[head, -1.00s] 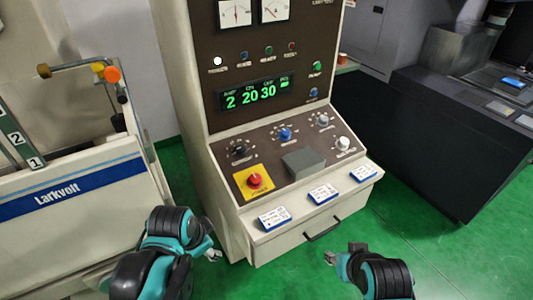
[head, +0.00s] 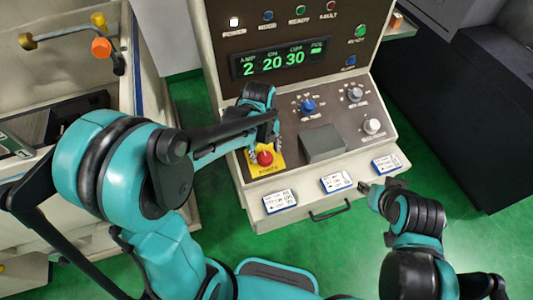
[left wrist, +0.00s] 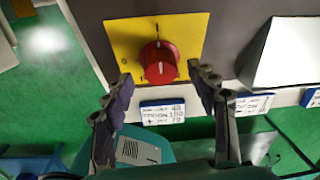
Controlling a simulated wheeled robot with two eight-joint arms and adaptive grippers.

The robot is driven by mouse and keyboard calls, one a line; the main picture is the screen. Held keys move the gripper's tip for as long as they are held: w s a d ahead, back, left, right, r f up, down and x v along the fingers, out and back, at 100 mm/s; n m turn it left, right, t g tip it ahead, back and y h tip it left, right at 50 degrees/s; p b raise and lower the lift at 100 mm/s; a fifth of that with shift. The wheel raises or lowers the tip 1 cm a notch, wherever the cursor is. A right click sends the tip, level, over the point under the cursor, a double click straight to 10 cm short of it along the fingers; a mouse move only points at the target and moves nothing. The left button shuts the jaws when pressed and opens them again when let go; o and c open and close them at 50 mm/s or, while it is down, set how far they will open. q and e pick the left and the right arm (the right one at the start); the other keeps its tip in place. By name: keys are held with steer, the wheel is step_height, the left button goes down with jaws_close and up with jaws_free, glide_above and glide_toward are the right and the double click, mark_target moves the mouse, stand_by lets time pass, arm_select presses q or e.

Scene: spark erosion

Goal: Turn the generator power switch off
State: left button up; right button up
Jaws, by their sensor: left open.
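The generator power switch is a red rotary knob (head: 265,158) on a yellow plate (head: 278,160) marked POWER, at the lower left of the sloped control panel. In the left wrist view the knob (left wrist: 158,62) shows with a pale mark on its face. My left gripper (head: 264,140) is at the plate. In the left wrist view its open fingers (left wrist: 165,84) stand to the left and right of the knob, apart from it. The arm partly covers the panel's left side in the head view. My right gripper (head: 378,190) is near the panel's front ledge, its jaws unclear.
A grey block (head: 322,142) sits right of the switch. Labelled cards (head: 337,181) lie along the ledge above a drawer handle (head: 332,210). The lit display (head: 280,60) reads 2, 20, 30.

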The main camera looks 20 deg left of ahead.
mark_target(266, 158)
arm_select(q)
step_height(266, 158, down, 2)
steer(key=shift+w+d+f, duration=0.1)
steer(key=shift+w+f, duration=0.05)
steer(key=shift+f, duration=0.25)
steer(key=c, duration=1.2)
